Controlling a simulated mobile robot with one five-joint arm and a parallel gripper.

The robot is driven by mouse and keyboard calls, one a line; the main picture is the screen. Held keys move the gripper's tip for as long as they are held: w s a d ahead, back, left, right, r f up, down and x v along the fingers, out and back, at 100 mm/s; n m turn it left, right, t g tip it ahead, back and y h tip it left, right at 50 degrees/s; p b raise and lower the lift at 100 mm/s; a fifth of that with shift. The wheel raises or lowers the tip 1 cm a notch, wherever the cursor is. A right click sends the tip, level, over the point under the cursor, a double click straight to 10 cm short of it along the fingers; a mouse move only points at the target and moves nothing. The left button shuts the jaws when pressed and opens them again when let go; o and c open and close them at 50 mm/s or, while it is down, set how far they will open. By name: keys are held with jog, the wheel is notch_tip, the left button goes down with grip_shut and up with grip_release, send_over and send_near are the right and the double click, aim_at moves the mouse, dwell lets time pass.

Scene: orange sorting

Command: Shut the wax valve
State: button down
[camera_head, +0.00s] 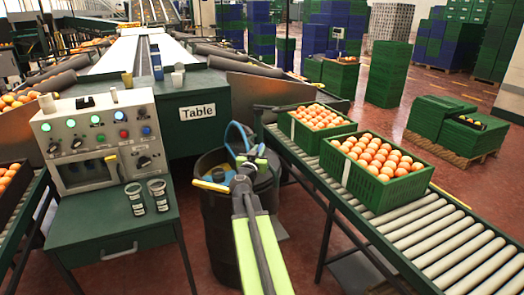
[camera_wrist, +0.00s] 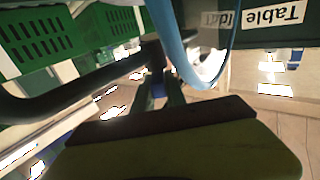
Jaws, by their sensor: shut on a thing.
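My gripper (camera_head: 246,168) is over the dark drum (camera_head: 225,225) in the head view, at the end of my arm. In the wrist view its dark fingers (camera_wrist: 165,92) are close together on a small dark part at the end of a black pipe (camera_wrist: 70,108). This part looks like the wax valve, mostly hidden by the fingers. A yellow bar (camera_head: 211,185) sticks out to the left at the drum's rim; I cannot tell whether it is the valve's lever. A blue hose (camera_head: 231,137) loops above the drum; it also shows in the wrist view (camera_wrist: 172,35).
A roller conveyor (camera_head: 440,240) at the right carries two green crates of oranges (camera_head: 375,196) (camera_head: 288,126). A control panel (camera_head: 85,120) with knobs and lights stands at the left. A green cabinet marked Table (camera_head: 192,135) is behind the drum.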

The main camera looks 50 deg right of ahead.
jog(key=shift+s+d, duration=0.2)
jog(key=c, duration=1.4)
grip_release()
jog(key=shift+o, duration=0.2)
jog(key=shift+a, duration=0.1)
